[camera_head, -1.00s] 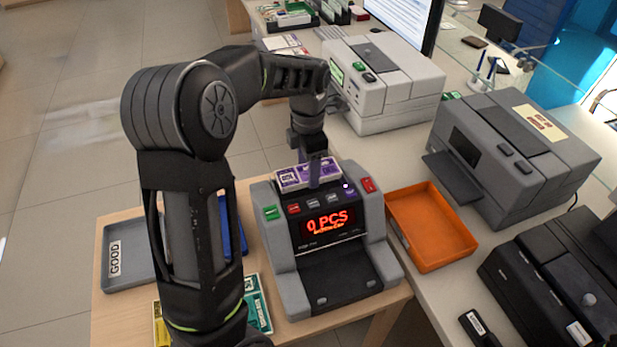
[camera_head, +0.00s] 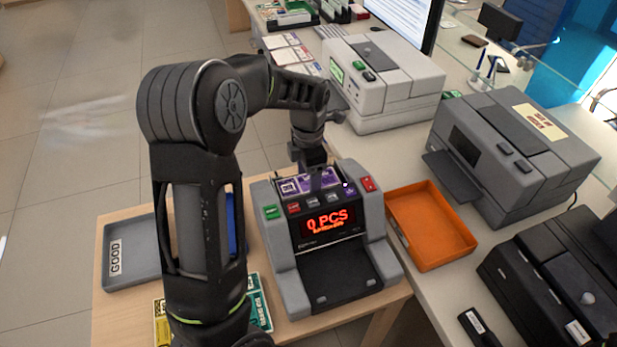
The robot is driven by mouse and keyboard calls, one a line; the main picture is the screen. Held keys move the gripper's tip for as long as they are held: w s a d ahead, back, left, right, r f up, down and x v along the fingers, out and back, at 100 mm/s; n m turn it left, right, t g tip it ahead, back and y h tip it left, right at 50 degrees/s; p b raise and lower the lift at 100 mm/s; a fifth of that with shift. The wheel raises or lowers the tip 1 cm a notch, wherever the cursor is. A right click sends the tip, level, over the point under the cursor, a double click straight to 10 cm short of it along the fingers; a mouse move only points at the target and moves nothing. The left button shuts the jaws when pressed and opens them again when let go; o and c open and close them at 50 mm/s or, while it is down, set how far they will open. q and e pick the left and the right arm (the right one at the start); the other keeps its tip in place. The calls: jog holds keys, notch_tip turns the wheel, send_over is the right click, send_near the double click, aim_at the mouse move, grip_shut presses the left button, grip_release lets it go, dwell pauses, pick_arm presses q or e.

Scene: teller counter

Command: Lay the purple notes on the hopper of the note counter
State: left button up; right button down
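The purple notes (camera_head: 291,187) are a banded stack with a white printed end, at the top of the note counter (camera_head: 280,234), down in its hopper area behind the row of buttons. The counter is grey and black, and its red display reads 0 PCS. My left gripper (camera_head: 316,184) reaches down from above with its fingers at the middle of the stack, and appears shut on it. The fingers partly cover the notes, and the underside of the stack is hidden, so its contact with the hopper is not clear. My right gripper is out of view.
An orange tray (camera_head: 388,224) stands right of the counter. A grey tray marked GOOD (camera_head: 146,284) and green notes (camera_head: 262,306) lie to the left, partly behind my arm. Grey machines (camera_head: 468,207) and a black one (camera_head: 520,285) fill the right side.

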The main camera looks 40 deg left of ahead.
pick_arm(q)
jog(key=shift+o, duration=0.6)
jog(key=shift+r, duration=0.25)
notch_tip(320, 180, up, 12)
jog(key=b, duration=0.1)
jog(key=shift+f, duration=0.15)
dwell(0.5)
